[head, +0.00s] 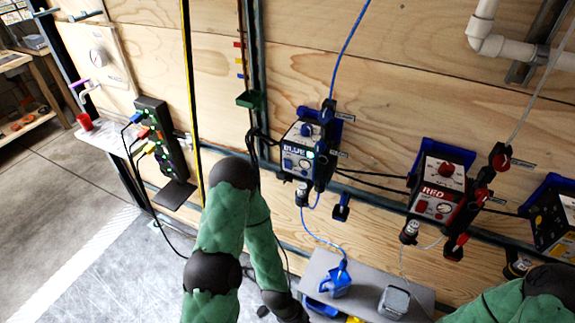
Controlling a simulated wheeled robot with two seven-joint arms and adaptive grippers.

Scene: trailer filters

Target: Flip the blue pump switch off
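A red pump box (436,190) and a yellow-marked box (556,215) hang to the right. A grey shelf (365,285) below holds a blue fitting (337,282). A black power strip (160,137) stands left. Cables and hoses run around the pumps.

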